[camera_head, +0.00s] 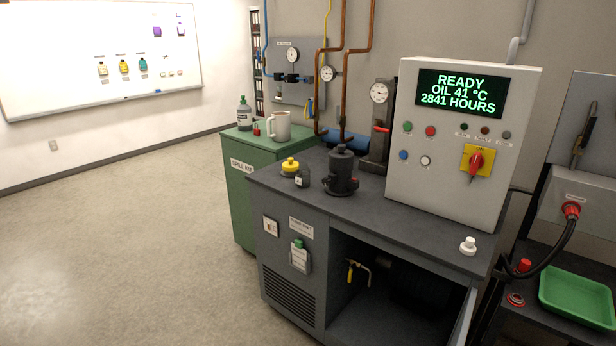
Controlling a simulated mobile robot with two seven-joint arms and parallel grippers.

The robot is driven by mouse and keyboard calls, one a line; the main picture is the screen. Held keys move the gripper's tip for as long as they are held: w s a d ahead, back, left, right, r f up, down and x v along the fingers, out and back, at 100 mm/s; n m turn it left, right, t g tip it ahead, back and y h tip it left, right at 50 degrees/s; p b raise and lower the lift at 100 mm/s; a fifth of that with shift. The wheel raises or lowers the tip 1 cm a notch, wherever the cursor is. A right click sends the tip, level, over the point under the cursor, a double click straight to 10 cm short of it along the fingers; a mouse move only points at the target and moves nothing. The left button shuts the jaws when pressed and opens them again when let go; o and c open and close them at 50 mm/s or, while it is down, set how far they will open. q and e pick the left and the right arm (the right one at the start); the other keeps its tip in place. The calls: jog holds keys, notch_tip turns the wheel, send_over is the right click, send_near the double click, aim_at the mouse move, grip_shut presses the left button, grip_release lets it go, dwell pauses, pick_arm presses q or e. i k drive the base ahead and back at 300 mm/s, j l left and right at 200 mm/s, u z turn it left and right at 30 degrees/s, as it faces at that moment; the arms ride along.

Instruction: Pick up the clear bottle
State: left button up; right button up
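Several small containers show in the head view, and I cannot tell for certain which one is the clear bottle. A small bottle with a dark cap (302,178) stands upright on the dark bench top, and its body looks see-through or dark. Beside it at the back left is a low jar with a yellow cap (290,166). A white-capped item (467,246) sits near the bench's front right edge. Neither of my grippers is in view.
A black pump-like fitting (341,172) stands right of the small bottle. The control box (460,150) rises on the bench's right. A green tray (580,297) is at lower right. Floor at left is clear.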

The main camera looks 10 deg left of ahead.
aim_at(303, 172)
jog(key=j+z, duration=0.35)
jog(key=j, duration=0.55)
jog(key=i+j+z, duration=0.1)
jog(key=j+z, duration=0.25)
jog(key=j, duration=0.55)
jog(key=i+j+z, duration=0.35)
jog(key=j, duration=0.45)
jog(key=j+z, duration=0.4)
jog(key=j, duration=0.4)
jog(key=j+z, duration=0.35)
jog(key=j, duration=0.55)
jog(key=i+j, duration=0.05)
